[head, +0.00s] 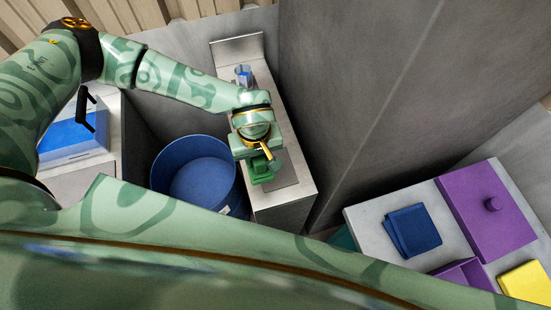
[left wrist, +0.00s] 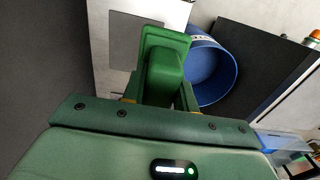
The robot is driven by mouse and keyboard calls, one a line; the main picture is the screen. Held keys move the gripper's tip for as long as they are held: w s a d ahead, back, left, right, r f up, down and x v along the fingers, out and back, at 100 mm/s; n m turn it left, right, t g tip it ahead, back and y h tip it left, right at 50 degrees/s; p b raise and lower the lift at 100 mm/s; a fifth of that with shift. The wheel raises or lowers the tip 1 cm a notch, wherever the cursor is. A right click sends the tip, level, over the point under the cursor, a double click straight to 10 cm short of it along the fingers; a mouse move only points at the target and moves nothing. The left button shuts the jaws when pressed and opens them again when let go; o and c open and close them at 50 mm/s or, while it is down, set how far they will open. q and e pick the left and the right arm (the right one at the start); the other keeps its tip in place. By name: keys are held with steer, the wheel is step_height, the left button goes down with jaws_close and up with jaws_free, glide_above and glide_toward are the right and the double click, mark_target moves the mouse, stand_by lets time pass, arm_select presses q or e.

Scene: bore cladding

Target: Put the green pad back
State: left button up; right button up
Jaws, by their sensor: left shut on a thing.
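My left gripper (head: 261,160) is over the narrow grey counter (head: 300,190) in the head view, with its jaws pointing down. It is shut on the green pad (head: 262,178), a dark green block with a flat wider part. The pad also fills the middle of the left wrist view (left wrist: 165,45), between the fingers. A darker grey square (head: 286,166) lies on the counter top right beside the pad; it also shows in the wrist view (left wrist: 124,40). I cannot tell whether the pad touches the counter. My right gripper is not in view.
A blue round bin (head: 190,170) stands left of the counter. A clear cup with blue in it (head: 243,75) stands at the counter's back. A folded blue cloth (head: 412,230), a purple box (head: 485,208) and a yellow item (head: 528,280) lie on the right-hand table. A grey wall rises right of the counter.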

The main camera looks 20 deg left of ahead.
arm_select(q)
steer(key=w+f, duration=0.1)
steer(key=f, duration=0.1)
steer(key=w+d+f+b, duration=0.1)
steer(key=w+f, duration=0.1)
steer(key=w+d+f, duration=0.1)
steer(key=shift+w+d+f, duration=0.25)
steer(key=shift+w+f, duration=0.15)
steer(key=f, duration=0.2)
steer(key=shift+w+d+f+b, duration=0.2)
steer(key=shift+w+f+b, duration=0.1)
steer(key=shift+b, duration=0.1)
steer(key=shift+f, duration=0.4)
steer(key=shift+f, duration=0.1)
steer(key=o, duration=0.9)
steer(key=shift+f, duration=0.15)
